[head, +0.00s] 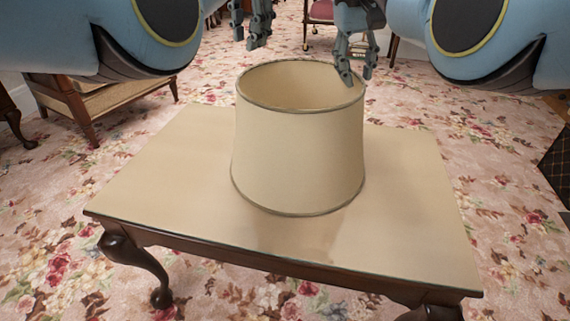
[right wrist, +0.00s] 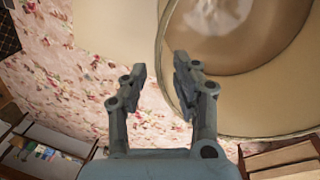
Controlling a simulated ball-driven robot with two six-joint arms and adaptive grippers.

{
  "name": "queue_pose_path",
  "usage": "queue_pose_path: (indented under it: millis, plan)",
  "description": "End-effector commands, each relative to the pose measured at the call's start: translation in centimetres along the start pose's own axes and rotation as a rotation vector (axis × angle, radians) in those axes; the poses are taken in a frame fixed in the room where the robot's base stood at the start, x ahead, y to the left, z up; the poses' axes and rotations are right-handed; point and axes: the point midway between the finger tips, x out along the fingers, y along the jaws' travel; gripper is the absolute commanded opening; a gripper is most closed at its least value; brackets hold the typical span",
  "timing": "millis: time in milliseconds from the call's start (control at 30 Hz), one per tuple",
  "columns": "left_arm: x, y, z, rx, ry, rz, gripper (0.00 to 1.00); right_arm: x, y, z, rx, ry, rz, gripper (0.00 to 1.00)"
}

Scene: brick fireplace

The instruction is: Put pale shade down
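The pale shade (head: 298,150), a cream drum with thin dark edging, stands upright on the small table (head: 165,190). Its open top faces up. It also fills the right side of the right wrist view (right wrist: 270,115). My right gripper (head: 357,75) is open at the shade's right-hand top rim. One finger overlaps the rim in the right wrist view and the other is outside it; the gap between them is empty. I cannot tell whether a finger touches the shade. My left gripper (head: 249,40) is open and empty, behind the shade and above its rim.
The tabletop is bare around the shade. A floral carpet (head: 60,240) surrounds the table. A wooden seat or bench (head: 95,100) stands behind at left, and a red chair (head: 320,12) stands at the back. A dark object (head: 557,165) is at the right edge.

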Motion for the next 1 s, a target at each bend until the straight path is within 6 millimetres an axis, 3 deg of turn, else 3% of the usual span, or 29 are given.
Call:
queue_pose_path:
  millis: [100, 333, 1000]
  plan:
    - [0.0, 0.0, 0.0, 0.0, 0.0, 0.0, 0.29, -2.8, 0.0, -0.1, 0.0, 0.003, 0.0, 0.29]
    - [0.0, 0.0, 0.0, 0.0, 0.0, 0.0, 0.29, -6.1, 0.0, 0.0, 0.0, 0.0, 0.0, 0.29]
    - [0.1, 0.0, 0.0, 0.0, 0.0, 0.0, 0.29, -6.7, -0.1, 0.0, -0.001, -0.002, -0.001, 0.29]
